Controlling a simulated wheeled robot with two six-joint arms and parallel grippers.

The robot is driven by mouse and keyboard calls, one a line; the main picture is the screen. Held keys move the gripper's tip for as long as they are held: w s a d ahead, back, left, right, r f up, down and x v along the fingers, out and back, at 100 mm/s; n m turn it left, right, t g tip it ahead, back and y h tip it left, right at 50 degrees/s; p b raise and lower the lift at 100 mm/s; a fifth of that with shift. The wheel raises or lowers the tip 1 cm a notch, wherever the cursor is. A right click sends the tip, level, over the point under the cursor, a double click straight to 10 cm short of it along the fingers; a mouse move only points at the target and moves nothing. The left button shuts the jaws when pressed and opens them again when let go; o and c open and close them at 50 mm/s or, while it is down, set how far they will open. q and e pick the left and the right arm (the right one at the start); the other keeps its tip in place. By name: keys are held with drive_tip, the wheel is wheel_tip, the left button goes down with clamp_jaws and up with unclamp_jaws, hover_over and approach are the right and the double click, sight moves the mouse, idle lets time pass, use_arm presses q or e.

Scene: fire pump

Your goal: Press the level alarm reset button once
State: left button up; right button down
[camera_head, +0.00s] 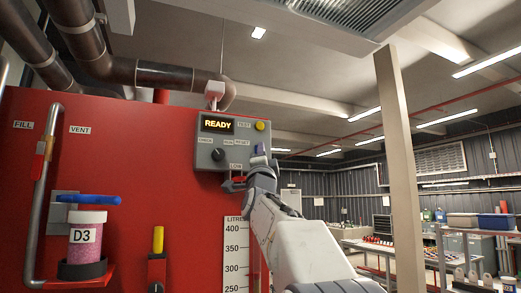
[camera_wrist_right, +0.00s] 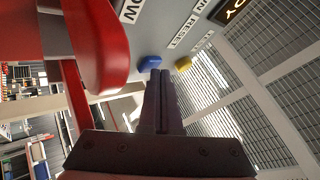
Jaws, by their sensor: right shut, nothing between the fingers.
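A grey control box (camera_head: 234,165) is mounted on the red tank. It has a lit READY display (camera_head: 217,124), a yellow button (camera_head: 260,126) by TEST, a blue button (camera_head: 260,148) by RESET and a dark knob (camera_head: 217,154). My right gripper (camera_head: 261,163) is shut and empty, just below the blue button. In the right wrist view, the shut fingertips (camera_wrist_right: 160,73) point up close to the blue button (camera_wrist_right: 149,63), with the yellow button (camera_wrist_right: 183,63) to the right. I cannot tell whether they touch it. My left gripper is out of view.
A pink-filled D3 jar (camera_head: 86,240) stands left. A beige post (camera_head: 398,160) rises right of my arm.

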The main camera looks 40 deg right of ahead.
drive_tip(key=shift+f, duration=0.1)
idle(0.4)
drive_tip(key=shift+s+a+f+b, duration=0.1)
drive_tip(key=shift+s+a+b, duration=0.1)
drive_tip(key=shift+s+b, duration=0.5)
drive_tip(key=shift+s, duration=0.15)
drive_tip(key=shift+s+a+b, duration=0.2)
drive_tip(key=shift+s+b, duration=0.4)
drive_tip(key=shift+s, duration=0.2)
drive_tip(key=shift+s+a+b, duration=0.25)
drive_tip(key=shift+s+b, duration=0.3)
drive_tip(key=shift+s, duration=0.25)
drive_tip(key=shift+s+a+b, duration=0.2)
drive_tip(key=shift+s+b, duration=0.4)
drive_tip(key=shift+s, duration=0.2)
